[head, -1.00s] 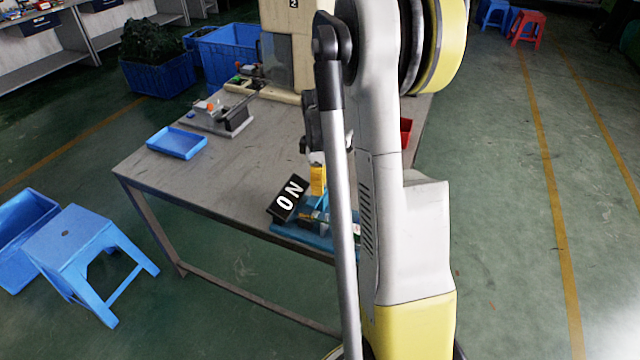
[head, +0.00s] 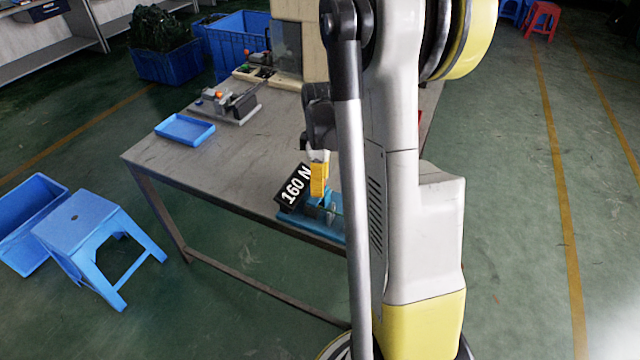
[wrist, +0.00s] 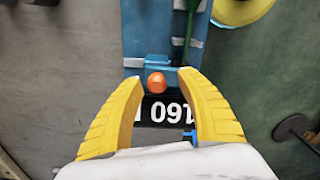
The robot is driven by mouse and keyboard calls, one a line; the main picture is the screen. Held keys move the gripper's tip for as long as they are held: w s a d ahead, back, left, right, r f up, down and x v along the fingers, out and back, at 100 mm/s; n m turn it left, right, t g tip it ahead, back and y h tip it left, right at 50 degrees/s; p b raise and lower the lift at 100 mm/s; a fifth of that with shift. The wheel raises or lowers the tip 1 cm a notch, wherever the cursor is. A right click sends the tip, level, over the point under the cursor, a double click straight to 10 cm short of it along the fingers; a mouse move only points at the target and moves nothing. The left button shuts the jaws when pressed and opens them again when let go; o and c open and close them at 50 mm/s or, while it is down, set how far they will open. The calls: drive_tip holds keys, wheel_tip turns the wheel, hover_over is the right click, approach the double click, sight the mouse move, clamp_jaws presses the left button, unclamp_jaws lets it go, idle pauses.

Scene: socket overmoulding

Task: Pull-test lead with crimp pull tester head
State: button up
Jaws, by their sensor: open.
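The blue crimp pull tester (head: 325,212) stands at the near edge of the table, partly hidden by my arm. Its black display (head: 297,187) reads 160 N. In the wrist view the tester's blue body (wrist: 160,30) has an orange knob (wrist: 156,83) on its head, with the display (wrist: 165,110) below it. A thin green strand, seemingly the lead (wrist: 188,28), runs along the tester; its ends are unclear. My gripper (wrist: 161,77) is open, its yellow fingers on either side of the knob. In the head view my gripper (head: 319,180) is just above the tester.
A blue tray (head: 185,130) and a grey fixture (head: 228,104) lie farther back on the table (head: 215,175). A blue stool (head: 80,215) and a blue bin (head: 30,225) stand on the floor at left. The table's left-middle area is clear.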

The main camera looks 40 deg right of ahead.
wheel_tip(320, 180, up, 11)
drive_tip(key=shift+r, duration=0.2)
drive_tip(key=shift+a, duration=0.1)
idle(0.5)
drive_tip(key=s+a+r+m+t, duration=0.1)
drive_tip(key=s+a+m+t, duration=0.1)
drive_tip(key=a, duration=0.6)
drive_tip(key=s+a+r+m+t, duration=0.2)
drive_tip(key=s+a+m, duration=0.1)
drive_tip(key=a, duration=0.5)
drive_tip(key=s+a+r+m+t, duration=0.1)
drive_tip(key=s+a+m+t, duration=0.1)
drive_tip(key=s+a, duration=0.3)
drive_tip(key=a+t, duration=0.1)
drive_tip(key=a, duration=0.3)
drive_tip(key=shift+r+m, duration=0.3)
drive_tip(key=shift+d, duration=0.15)
